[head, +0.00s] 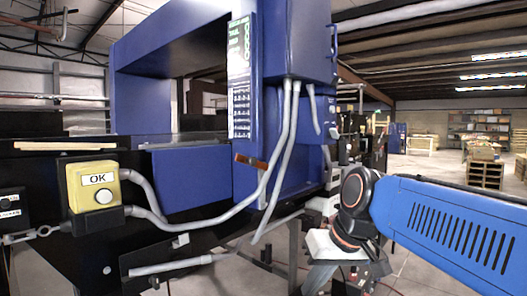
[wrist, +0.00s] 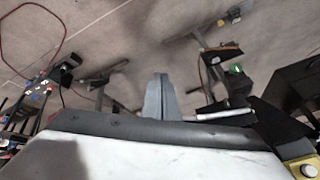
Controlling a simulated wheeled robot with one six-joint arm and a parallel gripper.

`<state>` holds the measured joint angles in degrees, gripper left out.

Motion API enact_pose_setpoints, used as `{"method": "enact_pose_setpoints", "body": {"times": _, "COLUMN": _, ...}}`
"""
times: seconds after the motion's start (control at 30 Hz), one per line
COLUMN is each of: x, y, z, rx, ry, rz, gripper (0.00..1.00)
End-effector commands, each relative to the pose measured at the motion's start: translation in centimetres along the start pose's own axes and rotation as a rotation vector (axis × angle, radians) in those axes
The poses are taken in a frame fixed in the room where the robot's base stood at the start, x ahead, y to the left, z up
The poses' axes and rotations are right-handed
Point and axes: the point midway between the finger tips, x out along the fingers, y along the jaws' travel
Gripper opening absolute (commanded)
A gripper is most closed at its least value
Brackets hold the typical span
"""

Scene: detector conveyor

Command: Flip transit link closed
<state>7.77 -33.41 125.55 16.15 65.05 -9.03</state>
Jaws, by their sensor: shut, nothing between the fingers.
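No part is marked as the transit link in the readable views. A short orange-brown bar (head: 251,161) with a dark end sits on the front of the blue detector housing (head: 193,180); I cannot tell whether it is the link. My gripper (wrist: 160,97) shows in the wrist view as two grey fingers pressed together with nothing between them. In the head view my wrist is at the lower right, apart from the bar, and the fingertips are not clear there.
A yellow OK button box (head: 94,188) is on the conveyor's dark side. Grey conduits (head: 284,140) run down the housing. An eye-ended metal rod (head: 30,235) is at the far left. Open floor and pallets (head: 484,168) lie at the right.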

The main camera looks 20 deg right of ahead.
Motion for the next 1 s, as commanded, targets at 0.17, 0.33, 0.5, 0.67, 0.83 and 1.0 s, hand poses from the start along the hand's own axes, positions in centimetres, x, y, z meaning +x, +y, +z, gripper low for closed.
{"method": "enact_pose_setpoints", "body": {"times": 0.17, "x": -4.1, "y": -1.5, "z": -7.3, "rx": 0.014, "ry": 0.032, "rz": -0.102, "gripper": 0.0}}
{"method": "enact_pose_setpoints", "body": {"times": 0.33, "x": -8.1, "y": -2.6, "z": -13.9, "rx": 0.004, "ry": 0.076, "rz": -0.203, "gripper": 0.0}}
{"method": "enact_pose_setpoints", "body": {"times": 0.5, "x": -12.3, "y": -3.1, "z": -20.2, "rx": -0.026, "ry": 0.131, "rz": -0.302, "gripper": 0.0}}
{"method": "enact_pose_setpoints", "body": {"times": 0.67, "x": -16.2, "y": -3.0, "z": -25.7, "rx": -0.071, "ry": 0.191, "rz": -0.392, "gripper": 0.0}}
{"method": "enact_pose_setpoints", "body": {"times": 0.83, "x": -20.1, "y": -2.5, "z": -30.2, "rx": -0.133, "ry": 0.257, "rz": -0.469, "gripper": 0.0}}
{"method": "enact_pose_setpoints", "body": {"times": 1.0, "x": -22.7, "y": -2.0, "z": -32.9, "rx": -0.182, "ry": 0.302, "rz": -0.518, "gripper": 0.0}}
